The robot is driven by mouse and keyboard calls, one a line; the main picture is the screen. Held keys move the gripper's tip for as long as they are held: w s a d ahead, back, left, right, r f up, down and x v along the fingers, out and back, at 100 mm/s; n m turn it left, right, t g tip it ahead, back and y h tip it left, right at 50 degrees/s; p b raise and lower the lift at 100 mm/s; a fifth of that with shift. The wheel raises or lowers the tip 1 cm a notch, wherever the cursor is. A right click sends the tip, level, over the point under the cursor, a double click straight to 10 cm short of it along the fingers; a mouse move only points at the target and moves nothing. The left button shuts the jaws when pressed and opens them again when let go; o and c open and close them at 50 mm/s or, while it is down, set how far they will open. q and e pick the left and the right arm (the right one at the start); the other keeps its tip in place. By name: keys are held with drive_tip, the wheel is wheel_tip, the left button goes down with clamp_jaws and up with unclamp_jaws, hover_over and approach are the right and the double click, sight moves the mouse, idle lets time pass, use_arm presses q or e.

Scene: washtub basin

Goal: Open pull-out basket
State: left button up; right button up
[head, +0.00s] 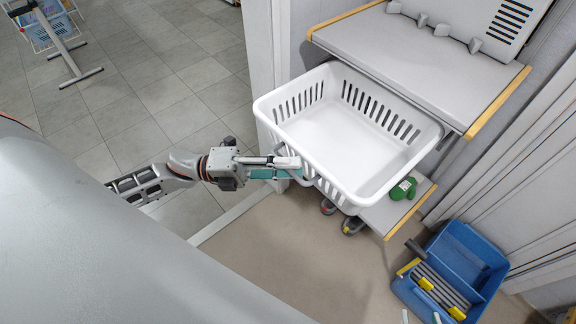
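The white pull-out basket (400,178) has slotted walls and is empty. It stands well out from under the grey worktop, with its far right part beneath the worktop's edge. A grey bar handle (304,183) shows at its near left side. My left gripper (298,170) reaches in from the left, its fingers close together at this handle. It looks shut on the handle, though the contact is partly hidden. Two pale tips, which look like my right gripper (421,317), show at the bottom edge. They are apart with nothing between them.
The grey worktop (420,50) has wood-coloured edges. A lower shelf (385,216) holds a green object (403,189). A blue bucket (468,258) with yellow-marked parts stands at lower right. A pale wall post (266,60) rises left of the basket. The beige floor in front is clear.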

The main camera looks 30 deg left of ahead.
use_arm(q)
drive_tip(key=v, duration=1.2)
idle(0.6)
